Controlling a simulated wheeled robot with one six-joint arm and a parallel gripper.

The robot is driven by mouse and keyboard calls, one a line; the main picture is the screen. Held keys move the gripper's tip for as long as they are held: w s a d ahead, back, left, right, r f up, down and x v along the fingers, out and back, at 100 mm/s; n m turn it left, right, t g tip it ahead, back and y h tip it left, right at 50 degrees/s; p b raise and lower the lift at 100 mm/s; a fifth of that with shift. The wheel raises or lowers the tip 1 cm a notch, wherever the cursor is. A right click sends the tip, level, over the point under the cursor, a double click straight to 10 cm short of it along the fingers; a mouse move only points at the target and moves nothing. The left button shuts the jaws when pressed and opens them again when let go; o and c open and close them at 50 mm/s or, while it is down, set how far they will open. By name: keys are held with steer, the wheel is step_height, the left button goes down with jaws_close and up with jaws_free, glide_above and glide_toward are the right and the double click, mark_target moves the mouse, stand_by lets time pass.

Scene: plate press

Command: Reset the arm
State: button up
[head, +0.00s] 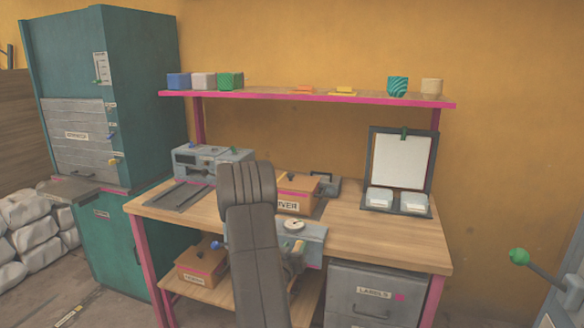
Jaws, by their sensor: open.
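My gripper does not show in the head view, and neither fingers nor fingertips can be made out. A dark grey upright shape in the lower middle may be a link of my arm; I cannot tell for sure. It hides part of the workbench (360,231) and the middle of the machine with a round white dial (294,224). No object can be seen held.
A pink-edged shelf (270,93) carries small pots and blocks. An open case (433,160) stands at the bench's right, a grey device (206,160) at its left. A labelled drawer unit (372,297) sits below. A teal cabinet (145,100) stands left. The bench's right front is clear.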

steer(key=shift+w+a+r+n+p, duration=0.1)
steer(key=shift+a+n+p, duration=0.3)
steer(key=shift+n+p, duration=0.6)
